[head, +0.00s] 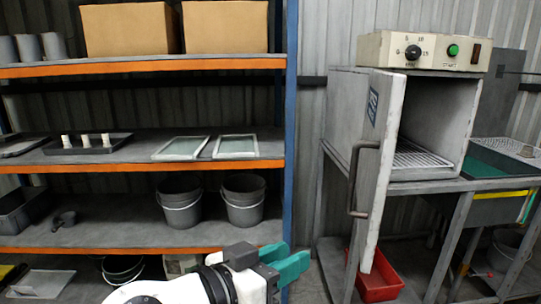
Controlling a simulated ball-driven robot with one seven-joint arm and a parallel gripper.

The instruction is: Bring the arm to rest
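My white and black arm (160,290) reaches in from the bottom edge, low in front of the shelf rack. My gripper (297,252) has teal fingers that point to the right. Their tips show apart, with nothing seen between them, so it looks open and empty. It appears in front of the rack's blue post, left of the open cabinet door, and touches nothing that I can make out. The lower part of the arm is cut off by the frame.
The blaster cabinet (338,104) stands at right, its door (378,150) swung open with a bar handle. A control box (423,51) sits on top. A red tray (380,286) lies below. The rack (150,165) at left holds cartons, trays and buckets.

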